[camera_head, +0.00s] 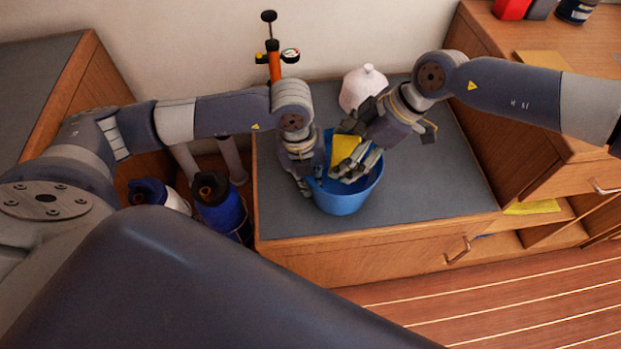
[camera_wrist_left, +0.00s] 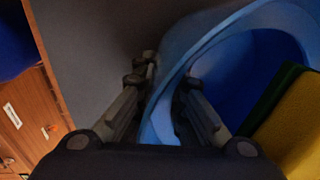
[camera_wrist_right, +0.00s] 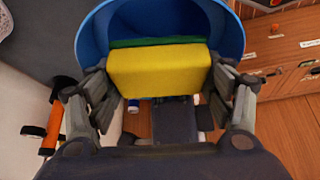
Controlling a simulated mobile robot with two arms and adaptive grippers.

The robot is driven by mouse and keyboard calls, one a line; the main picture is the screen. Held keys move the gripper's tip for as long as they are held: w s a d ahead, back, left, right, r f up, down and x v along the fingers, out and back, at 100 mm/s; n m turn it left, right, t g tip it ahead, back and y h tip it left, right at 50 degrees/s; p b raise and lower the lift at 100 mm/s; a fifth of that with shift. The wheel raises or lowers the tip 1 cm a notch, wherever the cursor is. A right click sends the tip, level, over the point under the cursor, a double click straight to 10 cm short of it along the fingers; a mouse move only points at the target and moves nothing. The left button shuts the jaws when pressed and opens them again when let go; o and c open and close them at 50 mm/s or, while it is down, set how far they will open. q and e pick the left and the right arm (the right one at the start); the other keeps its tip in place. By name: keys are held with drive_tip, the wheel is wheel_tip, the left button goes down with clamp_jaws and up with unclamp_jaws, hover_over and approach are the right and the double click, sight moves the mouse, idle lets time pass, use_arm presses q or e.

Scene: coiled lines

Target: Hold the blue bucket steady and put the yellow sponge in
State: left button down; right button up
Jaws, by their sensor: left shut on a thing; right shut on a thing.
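The blue bucket (camera_head: 343,203) stands upright on the grey counter top. My left gripper (camera_head: 309,186) is shut on the bucket's left rim; in the left wrist view its fingers (camera_wrist_left: 165,105) lie on both sides of the bucket wall (camera_wrist_left: 175,85). My right gripper (camera_head: 352,163) is shut on the yellow sponge (camera_head: 344,148) at the bucket's mouth. In the right wrist view the sponge (camera_wrist_right: 157,72), with a green layer, sits between the fingers (camera_wrist_right: 160,100), against the bucket's opening (camera_wrist_right: 228,30). Whether it touches the bucket cannot be told.
A whitish-pink jug (camera_head: 362,88) stands behind the bucket. An orange pump with a gauge (camera_head: 274,65) is at the back left. Blue bottles (camera_head: 217,200) stand left of the counter. The counter's right part (camera_head: 450,175) is clear.

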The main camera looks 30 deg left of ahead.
drive_tip(key=shift+f, duration=1.7)
drive_tip(key=o, duration=1.1)
drive_tip(key=shift+d+r, duration=0.1)
drive_tip(key=v, duration=1.1)
drive_tip(key=shift+w+d+r, duration=0.1)
drive_tip(key=shift+d+r, duration=0.1)
drive_tip(key=shift+r, duration=0.15)
use_arm(q)
drive_tip(key=c, duration=1.6)
unclamp_jaws()
